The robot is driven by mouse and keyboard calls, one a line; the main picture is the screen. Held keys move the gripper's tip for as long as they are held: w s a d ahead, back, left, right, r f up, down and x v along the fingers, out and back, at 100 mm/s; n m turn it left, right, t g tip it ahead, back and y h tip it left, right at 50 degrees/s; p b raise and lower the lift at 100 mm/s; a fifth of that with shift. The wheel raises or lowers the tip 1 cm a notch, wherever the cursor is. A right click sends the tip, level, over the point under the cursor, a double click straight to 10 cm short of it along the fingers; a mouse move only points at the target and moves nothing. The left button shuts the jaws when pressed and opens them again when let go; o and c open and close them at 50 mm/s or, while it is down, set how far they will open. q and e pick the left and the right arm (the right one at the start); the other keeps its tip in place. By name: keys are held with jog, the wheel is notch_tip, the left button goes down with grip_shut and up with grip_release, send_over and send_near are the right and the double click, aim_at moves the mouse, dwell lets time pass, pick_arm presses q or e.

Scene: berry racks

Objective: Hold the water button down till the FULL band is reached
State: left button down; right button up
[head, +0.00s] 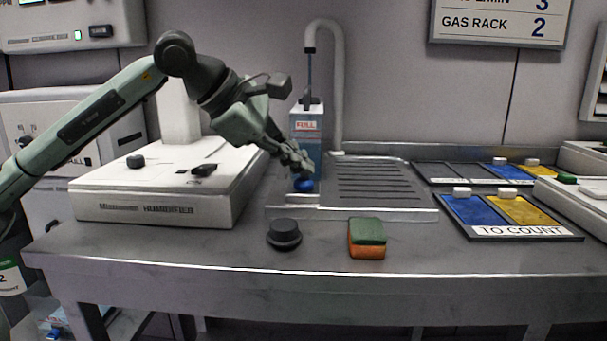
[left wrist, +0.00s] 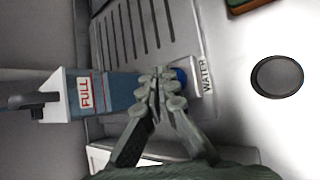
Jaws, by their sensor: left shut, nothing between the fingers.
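The blue water button (head: 303,185) sits at the front left of the metal drain tray (head: 385,213), near a WATER label (left wrist: 206,77). The water level cannot be made out. My right gripper is not in view.
A white humidifier box (head: 150,209) stands left of the tray. A TO COUNT tray (head: 509,229) with blue and yellow parts is at the right.

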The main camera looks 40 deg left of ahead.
aim_at(299, 180)
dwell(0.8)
pick_arm(q)
jog(key=shift+r+p, duration=0.95)
notch_tip(299, 180, up, 5)
jog(key=p, duration=0.4)
jog(key=shift+p, duration=0.4)
